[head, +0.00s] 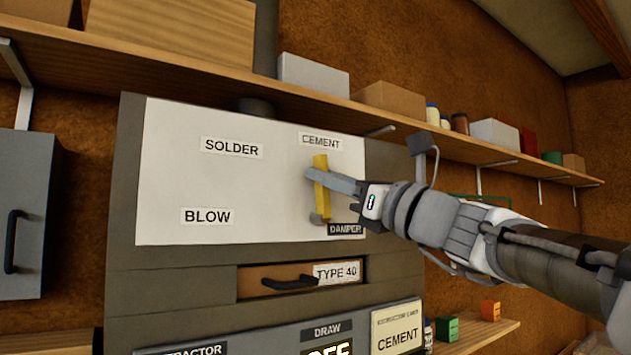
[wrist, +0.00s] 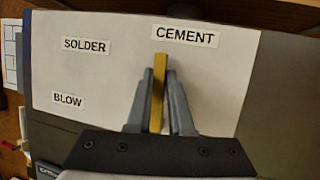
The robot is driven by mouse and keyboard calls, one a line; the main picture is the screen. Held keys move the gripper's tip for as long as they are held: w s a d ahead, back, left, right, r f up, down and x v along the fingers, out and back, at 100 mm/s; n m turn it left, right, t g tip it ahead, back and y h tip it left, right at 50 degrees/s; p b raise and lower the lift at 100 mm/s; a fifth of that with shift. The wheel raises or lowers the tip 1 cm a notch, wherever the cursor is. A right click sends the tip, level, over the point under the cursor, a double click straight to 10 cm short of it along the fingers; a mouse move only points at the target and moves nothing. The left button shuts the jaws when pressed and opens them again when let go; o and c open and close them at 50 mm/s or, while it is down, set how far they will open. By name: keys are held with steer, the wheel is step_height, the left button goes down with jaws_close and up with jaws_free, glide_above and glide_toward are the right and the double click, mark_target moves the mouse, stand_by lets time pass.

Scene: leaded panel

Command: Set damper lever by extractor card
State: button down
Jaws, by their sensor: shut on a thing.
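The yellow damper lever (head: 321,172) stands on the white panel (head: 240,170) and points up at the CEMENT label (head: 320,141). Its foot is at a grey pivot above the DAMPER label (head: 346,230). My gripper (head: 315,178) is shut on the lever's upper part. In the wrist view the lever (wrist: 158,85) runs between the two fingers (wrist: 158,95), its tip just below the CEMENT label. The SOLDER label (head: 232,148) and BLOW label (head: 207,216) are to the left. The extractor card (head: 397,335) at lower right reads CEMENT.
A drawer marked TYPE 40 (head: 288,282) with a dark handle sits below the panel. A display (head: 328,349), partly cut off, reads OFF. A wooden shelf (head: 210,65) with boxes and jars runs above. A grey cabinet (head: 25,210) hangs at left.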

steer(key=shift+w+d+m+t+h, duration=0.1)
steer(key=shift+d+m+t+h, duration=0.15)
steer(key=shift+m, duration=0.35)
steer(key=c, duration=0.8)
jaws_free()
steer(key=b+v, duration=0.4)
steer(key=v, duration=1.3)
steer(key=shift+f, duration=0.25)
